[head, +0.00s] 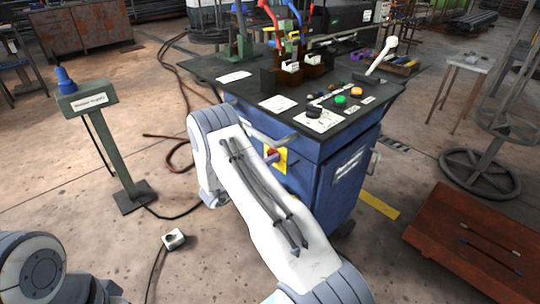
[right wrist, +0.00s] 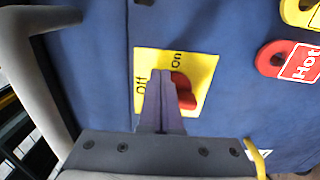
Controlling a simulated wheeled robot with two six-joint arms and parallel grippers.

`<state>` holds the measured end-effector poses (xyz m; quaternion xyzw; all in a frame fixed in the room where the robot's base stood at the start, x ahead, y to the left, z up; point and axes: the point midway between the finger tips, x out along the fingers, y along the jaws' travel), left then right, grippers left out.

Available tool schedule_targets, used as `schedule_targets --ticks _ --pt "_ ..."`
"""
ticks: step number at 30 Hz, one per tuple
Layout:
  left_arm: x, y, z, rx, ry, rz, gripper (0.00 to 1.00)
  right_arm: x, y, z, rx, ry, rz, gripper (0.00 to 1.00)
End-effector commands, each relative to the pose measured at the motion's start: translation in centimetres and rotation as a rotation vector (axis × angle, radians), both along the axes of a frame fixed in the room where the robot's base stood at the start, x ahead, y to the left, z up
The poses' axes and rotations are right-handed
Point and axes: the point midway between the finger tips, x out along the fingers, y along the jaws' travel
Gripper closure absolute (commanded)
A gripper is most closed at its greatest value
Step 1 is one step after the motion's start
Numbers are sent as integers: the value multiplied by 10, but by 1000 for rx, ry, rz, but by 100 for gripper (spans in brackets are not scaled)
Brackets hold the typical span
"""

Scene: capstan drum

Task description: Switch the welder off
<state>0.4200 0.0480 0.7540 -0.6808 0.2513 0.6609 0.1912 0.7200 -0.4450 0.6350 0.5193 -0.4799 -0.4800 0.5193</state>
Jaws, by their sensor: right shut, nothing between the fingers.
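The welder (head: 345,165) is a blue cabinet with a dark top in the middle of the head view. On its front is a yellow switch plate (right wrist: 205,65) marked "Off" and "On", with a red knob (right wrist: 184,92). The plate also shows in the head view (head: 282,165). My right gripper (right wrist: 159,78) is shut and empty, its fingertips in front of the plate beside the knob, on the "Off" side. The fingers hide part of the knob; I cannot tell whether they touch it or which mark it points to. My left gripper is out of view.
A grey handle (right wrist: 30,70) juts from the cabinet left of the switch. A red "Hot" tag (right wrist: 290,62) hangs to the right. In the head view, a green post (head: 115,155) stands left, cables (head: 180,150) cross the floor, and a rusty plate (head: 470,245) lies right.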

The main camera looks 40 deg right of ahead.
Motion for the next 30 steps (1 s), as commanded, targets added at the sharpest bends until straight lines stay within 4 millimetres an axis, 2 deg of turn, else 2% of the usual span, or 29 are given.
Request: schedule_targets --ticks 14,30 --pt "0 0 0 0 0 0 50 0 1 -1 0 0 0 100" --pt "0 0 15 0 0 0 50 -4 62 0 0 1 3 100"
